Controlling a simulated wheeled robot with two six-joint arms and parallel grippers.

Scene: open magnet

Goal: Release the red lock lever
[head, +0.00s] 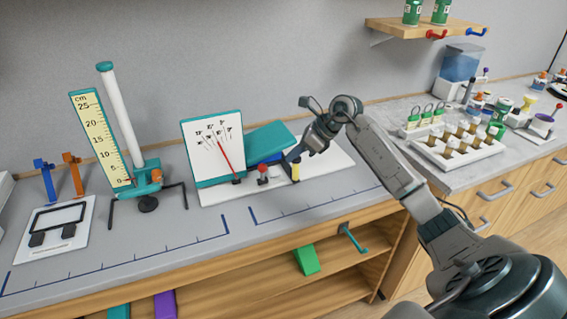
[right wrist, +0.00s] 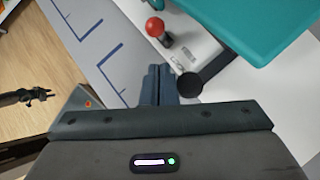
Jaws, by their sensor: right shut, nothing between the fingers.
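The red lock lever (head: 263,170), a red ball on a short stem, stands on the white base of the dial device, right of the dial board. In the right wrist view the red ball (right wrist: 155,27) shows beyond my fingertips, with a clear gap between. My right gripper (head: 291,157) is over the right part of the device, right of the red ball and apart from it. Its fingers (right wrist: 160,72) are shut with nothing between them. A round black knob (right wrist: 189,84) is close beside the fingertips. My left gripper is not in view.
The dial board (head: 213,147) with a red needle stands left of the lever, and a teal block (head: 268,139) lies behind it. A height gauge (head: 100,139) stands further left. The counter's front strip is free.

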